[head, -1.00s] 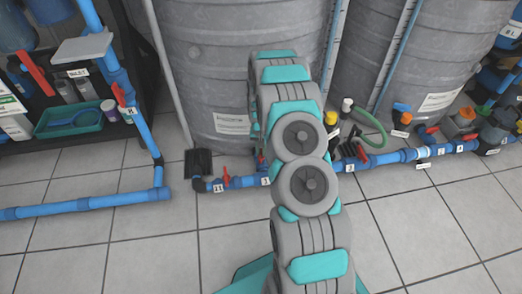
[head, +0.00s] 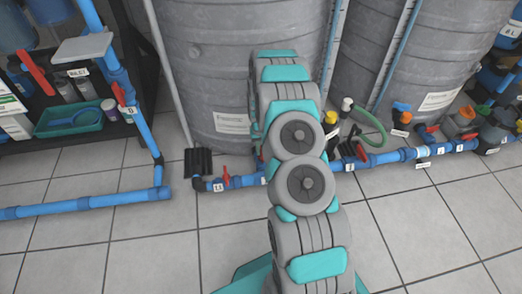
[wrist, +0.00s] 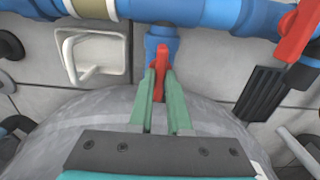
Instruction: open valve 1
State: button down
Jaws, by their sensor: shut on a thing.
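In the wrist view, my gripper (wrist: 160,75) has its two green fingers closed around a small red valve handle (wrist: 162,58). The handle stands below a blue valve body (wrist: 160,38), which joins the blue pipe above it. No number label on this valve is readable in the wrist view. In the head view my own arm covers the gripper and most of this spot. Only the pipe and another red-handled valve (head: 226,175) show just left of the arm.
A large grey tank (head: 215,60) stands directly behind the pipe. In the wrist view, another red handle (wrist: 297,35) is at the right, above a black ribbed part (wrist: 260,94). A white bracket (wrist: 92,70) is at the left. Tiled floor (head: 150,250) in front is clear.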

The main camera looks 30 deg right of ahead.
jog(key=c, duration=0.9)
grip_release()
jog(key=shift+o, duration=0.2)
jog(key=shift+r, duration=3.9)
jog(key=s+a+r+n+p, duration=0.1)
jog(key=s+a+r, duration=0.3)
jog(key=r, duration=0.4)
jog(key=s+a+r+p, duration=0.1)
jog(key=s+a+r, duration=0.2)
jog(key=s+r, duration=0.35)
jog(key=s+a+r+n+p, duration=0.1)
jog(key=s+a+r+p, duration=0.2)
jog(key=r, duration=0.7)
jog(key=s+a+r, duration=0.2)
jog(key=s+r, duration=0.2)
jog(key=s, duration=0.5)
jog(key=s+a+r+g+p, duration=0.1)
jog(key=s+a+r, duration=0.2)
jog(key=s, duration=0.6)
jog(key=s+a+r+n+p, duration=0.1)
jog(key=s+a+r, duration=0.1)
jog(key=s+r, duration=0.4)
jog(key=s, duration=0.4)
jog(key=shift+a+g, duration=0.35)
jog(key=shift+g, duration=0.05)
